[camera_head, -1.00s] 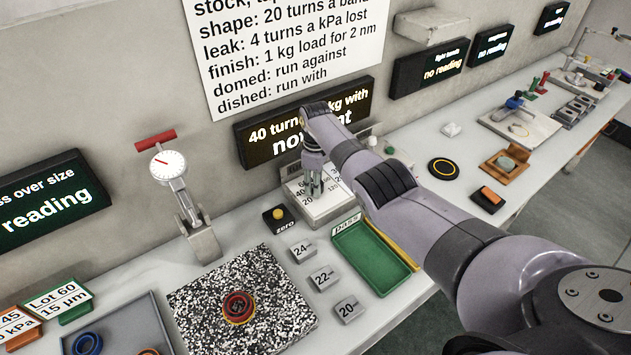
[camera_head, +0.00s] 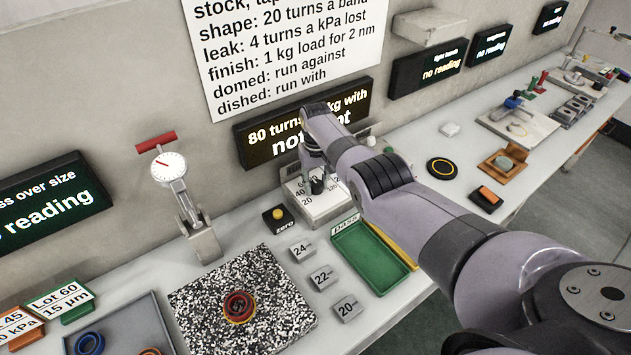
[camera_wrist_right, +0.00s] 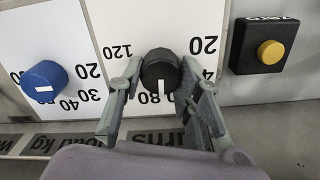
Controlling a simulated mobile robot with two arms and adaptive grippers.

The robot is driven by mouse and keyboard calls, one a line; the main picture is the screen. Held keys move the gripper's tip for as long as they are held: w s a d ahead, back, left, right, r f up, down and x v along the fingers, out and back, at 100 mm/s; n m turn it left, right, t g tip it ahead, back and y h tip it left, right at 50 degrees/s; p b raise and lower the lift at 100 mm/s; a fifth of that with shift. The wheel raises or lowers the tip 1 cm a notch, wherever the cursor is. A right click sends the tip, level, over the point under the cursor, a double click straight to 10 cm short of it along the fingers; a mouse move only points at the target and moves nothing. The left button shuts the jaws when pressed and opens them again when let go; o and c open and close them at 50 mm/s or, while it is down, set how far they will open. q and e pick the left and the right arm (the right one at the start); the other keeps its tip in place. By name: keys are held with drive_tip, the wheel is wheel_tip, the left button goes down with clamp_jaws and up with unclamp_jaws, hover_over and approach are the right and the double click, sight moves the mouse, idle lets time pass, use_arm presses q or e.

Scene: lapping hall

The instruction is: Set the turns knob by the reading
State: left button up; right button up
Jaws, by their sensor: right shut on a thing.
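The black turns knob (camera_wrist_right: 160,72) sits on a white dial panel (camera_head: 337,207); its white mark points to 80 in the wrist view. My right gripper (camera_wrist_right: 160,80) is shut on it, one finger on each side; in the head view the gripper (camera_head: 314,180) partly hides the panel. The dark display (camera_head: 290,125) behind reads 80 turns, partly covered by my arm. The display at left (camera_head: 50,204) ends in "reading". A wall sheet (camera_head: 290,55) gives 20 turns a band and 4 turns a kPa lost. My left gripper is out of view.
A blue knob (camera_wrist_right: 45,82) is beside the black one. A zero box (camera_head: 278,218) with a yellow button is close by. A dial gauge (camera_head: 170,168), speckled plate (camera_head: 205,300), numbered blocks (camera_head: 323,278) and green tray (camera_head: 352,246) share the bench.

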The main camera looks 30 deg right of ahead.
sight(317, 182)
drive_tip(key=m, duration=0.3)
drive_tip(key=shift+d+m, duration=0.1)
drive_tip(key=shift+m, duration=0.2)
idle(0.3)
drive_tip(key=o, duration=1.1)
drive_tip(key=shift+o, duration=0.2)
drive_tip(key=shift+r, duration=0.15)
wheel_tip(317, 182, up, 12)
drive_tip(key=shift+s+f, duration=0.1)
drive_tip(key=shift+f, duration=0.1)
